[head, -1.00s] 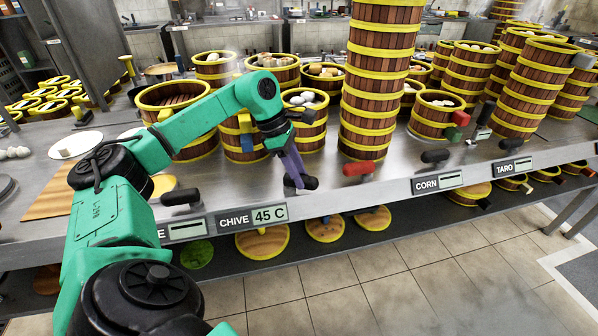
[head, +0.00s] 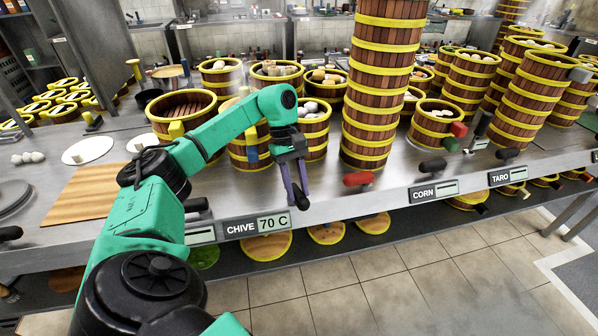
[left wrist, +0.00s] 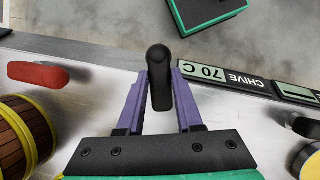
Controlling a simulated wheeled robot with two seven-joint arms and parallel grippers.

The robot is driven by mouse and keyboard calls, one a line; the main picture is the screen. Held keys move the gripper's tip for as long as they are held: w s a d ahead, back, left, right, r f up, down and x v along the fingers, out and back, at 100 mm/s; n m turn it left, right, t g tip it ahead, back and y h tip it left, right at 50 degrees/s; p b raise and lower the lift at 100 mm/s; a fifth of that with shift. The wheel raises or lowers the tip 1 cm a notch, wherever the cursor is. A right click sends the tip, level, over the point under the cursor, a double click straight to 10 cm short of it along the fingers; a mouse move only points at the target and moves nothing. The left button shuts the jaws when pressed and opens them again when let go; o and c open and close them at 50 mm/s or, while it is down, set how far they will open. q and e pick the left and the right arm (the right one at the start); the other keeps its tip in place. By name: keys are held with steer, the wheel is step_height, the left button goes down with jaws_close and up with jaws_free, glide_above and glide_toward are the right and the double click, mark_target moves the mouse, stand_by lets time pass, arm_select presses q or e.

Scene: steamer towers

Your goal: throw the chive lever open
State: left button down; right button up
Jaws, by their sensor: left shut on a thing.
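The chive lever (left wrist: 158,65) is a black rounded handle on the steel counter's front, beside the CHIVE label (head: 240,229), whose display (head: 273,223) reads 70 C. My left gripper (head: 297,196) reaches down over the counter's front edge. In the left wrist view its two purple fingers (left wrist: 159,82) stand on either side of the black handle and are shut on it. In the head view the fingers hide most of the handle. My right gripper is not in view.
A red lever (head: 358,179) sits to the right along the same edge, with a black lever (head: 433,167) above the CORN label (head: 433,191). A tall steamer tower (head: 380,90) stands close behind the red lever. An open steamer (head: 180,110) stands behind my left arm.

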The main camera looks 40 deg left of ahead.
mark_target(295, 193)
arm_select(q)
steer(key=shift+s+a+m+g+y, duration=0.15)
steer(key=shift+m+g+y, duration=0.1)
steer(key=shift+m, duration=0.55)
steer(key=shift+s+m+g+y, duration=0.15)
steer(key=shift+m+g, duration=0.1)
steer(key=shift+m, duration=0.55)
steer(key=c, duration=0.6)
jaws_free()
steer(key=shift+o, duration=0.2)
steer(key=v, duration=0.3)
steer(key=shift+w, duration=0.1)
steer(key=p+v, duration=0.8)
steer(key=v, duration=0.3)
steer(key=shift+r+p, duration=0.25)
steer(key=shift+p, duration=0.05)
